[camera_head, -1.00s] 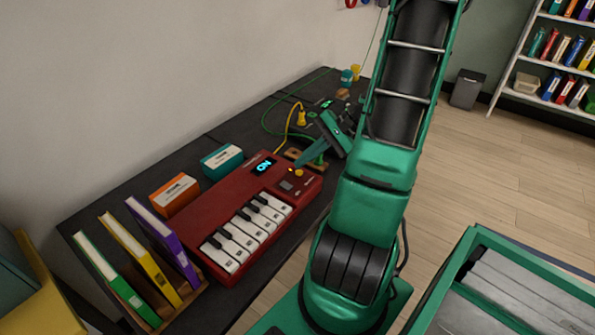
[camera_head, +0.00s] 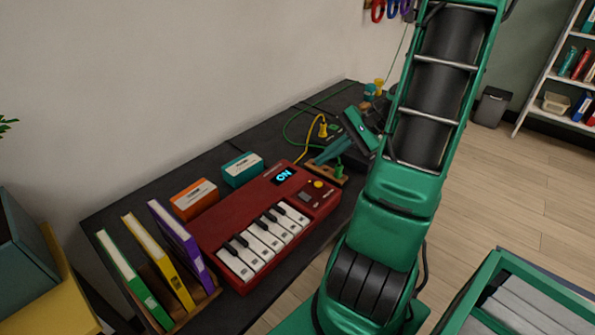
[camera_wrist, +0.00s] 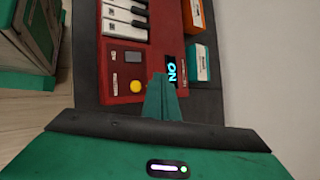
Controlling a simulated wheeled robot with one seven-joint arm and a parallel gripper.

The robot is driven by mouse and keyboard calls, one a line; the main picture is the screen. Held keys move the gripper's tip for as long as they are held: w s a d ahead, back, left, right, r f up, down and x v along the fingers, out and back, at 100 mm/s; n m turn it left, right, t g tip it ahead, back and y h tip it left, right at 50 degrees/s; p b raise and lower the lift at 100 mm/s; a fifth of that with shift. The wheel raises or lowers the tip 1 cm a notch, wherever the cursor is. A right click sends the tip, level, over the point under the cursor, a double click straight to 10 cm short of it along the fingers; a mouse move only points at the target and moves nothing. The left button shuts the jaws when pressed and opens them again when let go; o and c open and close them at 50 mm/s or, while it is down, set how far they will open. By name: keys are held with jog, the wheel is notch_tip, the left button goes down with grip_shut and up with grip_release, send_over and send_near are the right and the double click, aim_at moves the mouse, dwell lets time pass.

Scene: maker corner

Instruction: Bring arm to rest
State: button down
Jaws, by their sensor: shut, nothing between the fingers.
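My arm, green with black segments, stands in the right half of the head view. My gripper (camera_head: 322,160) is above the dark table (camera_head: 188,162), just beyond the right end of a red keyboard (camera_head: 232,212). The keyboard has white and black keys, a yellow knob and a display reading "ON". In the wrist view my gripper (camera_wrist: 162,80) shows as shut green fingers with nothing between them. They overlap the red keyboard (camera_wrist: 126,60) near its yellow knob and display. Whether they touch it cannot be told, but in the head view they appear apart from it.
Orange (camera_head: 194,199) and teal (camera_head: 242,169) boxes stand behind the keyboard. Books in a wooden rack (camera_head: 205,303) stand at its left. Yellow (camera_head: 322,130) and green cables lie behind my gripper. A grey bin (camera_head: 491,107) and a shelf stand at the right, with open floor between.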

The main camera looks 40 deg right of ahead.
jog(key=s+a+r+n+g+h, duration=0.3)
jog(key=s+a+n, duration=0.2)
jog(key=s, duration=0.2)
jog(key=s+a+r+n+g+h, duration=0.3)
jog(key=s+a+n, duration=0.2)
jog(key=s, duration=0.3)
jog(key=shift+a+r+n+h, duration=0.3)
jog(key=shift+a+h, duration=0.1)
jog(key=shift+a, duration=0.15)
